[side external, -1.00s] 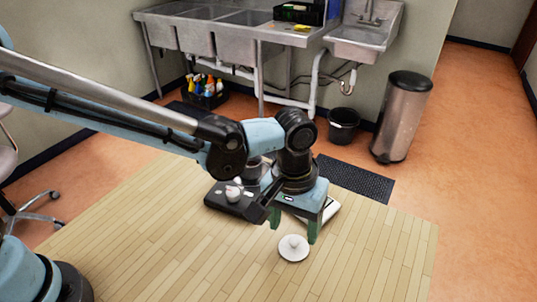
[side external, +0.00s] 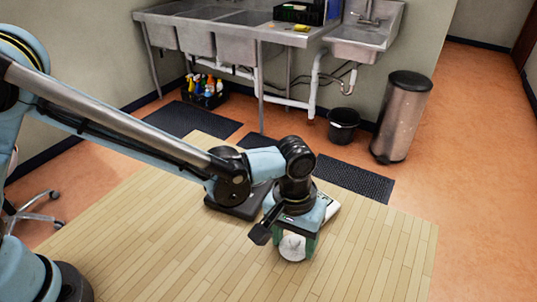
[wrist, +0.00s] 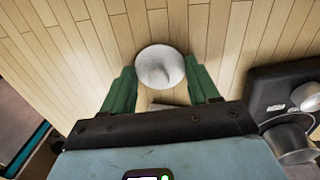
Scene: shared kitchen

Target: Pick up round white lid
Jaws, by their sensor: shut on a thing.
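The round white lid (side external: 291,250) is low over the wooden tabletop (side external: 180,225), at or close to its surface. It shows whole in the wrist view (wrist: 160,66), with its small knob facing the camera. My gripper (side external: 297,241) points down over the lid, its green fingers on opposite sides. In the wrist view my gripper (wrist: 161,75) has a finger at the left and right of the lid, shut on it. In the side view the fingers and wrist hide part of the lid. I cannot tell whether it still touches the table.
A black appliance (side external: 236,203) stands behind my gripper, partly hidden by the arm; it shows at right in the wrist view (wrist: 262,88). A pale flat object (side external: 331,208) lies just behind my gripper. The front and left tabletop is clear.

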